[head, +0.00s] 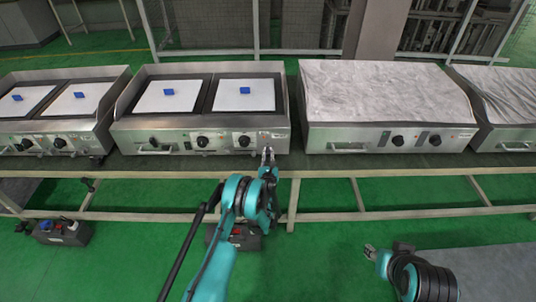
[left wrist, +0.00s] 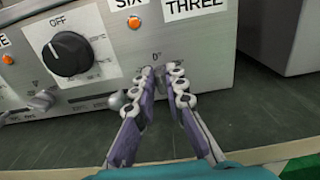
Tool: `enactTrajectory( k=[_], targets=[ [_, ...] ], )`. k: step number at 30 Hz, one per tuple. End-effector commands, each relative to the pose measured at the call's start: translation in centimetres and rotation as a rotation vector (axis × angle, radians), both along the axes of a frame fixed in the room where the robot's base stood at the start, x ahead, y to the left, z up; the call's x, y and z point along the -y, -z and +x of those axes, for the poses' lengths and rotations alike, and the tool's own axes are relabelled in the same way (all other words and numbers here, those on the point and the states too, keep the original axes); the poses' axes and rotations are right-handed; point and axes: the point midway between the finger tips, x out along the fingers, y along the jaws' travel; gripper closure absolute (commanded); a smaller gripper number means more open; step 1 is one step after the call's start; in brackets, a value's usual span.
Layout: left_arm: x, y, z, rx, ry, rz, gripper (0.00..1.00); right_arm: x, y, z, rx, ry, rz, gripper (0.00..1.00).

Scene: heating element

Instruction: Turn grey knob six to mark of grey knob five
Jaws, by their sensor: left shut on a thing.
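My left gripper (head: 267,154) is at the right end of the front panel of the second griddle from the left (head: 222,142). In the left wrist view its fingers (left wrist: 157,72) converge on the panel, below the labels SIX (left wrist: 130,3) and THREE (left wrist: 195,8). They are shut on a small grey knob, mostly hidden between the fingertips. A degree mark shows just above the tips. My right gripper (head: 371,253) hangs over the green floor, apart from the griddles, too small to judge.
A black knob marked OFF (left wrist: 68,54) and an orange lamp (left wrist: 106,30) are left of the left gripper. A griddle with a grey top (head: 385,90) stands to the right across a narrow gap. The dark bench edge runs below the panel.

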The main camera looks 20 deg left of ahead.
Motion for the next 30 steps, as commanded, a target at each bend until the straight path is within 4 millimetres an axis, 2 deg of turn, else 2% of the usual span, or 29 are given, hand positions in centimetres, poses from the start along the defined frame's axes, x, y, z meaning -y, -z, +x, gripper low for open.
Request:
enactTrajectory(
  k=[11, 30],
  targets=[
    [-0.22, 0.0, -0.02, 0.05, 0.0, -0.173, 1.0, 0.0, 0.0, 0.0, 0.0, 0.0, 0.0, 0.6],
    [-0.79, 0.31, -0.17, 0.211, 0.0, -0.735, 1.0, 0.0, -0.01, 0.0, 0.0, 0.0, 0.0, 0.6]
  ],
)
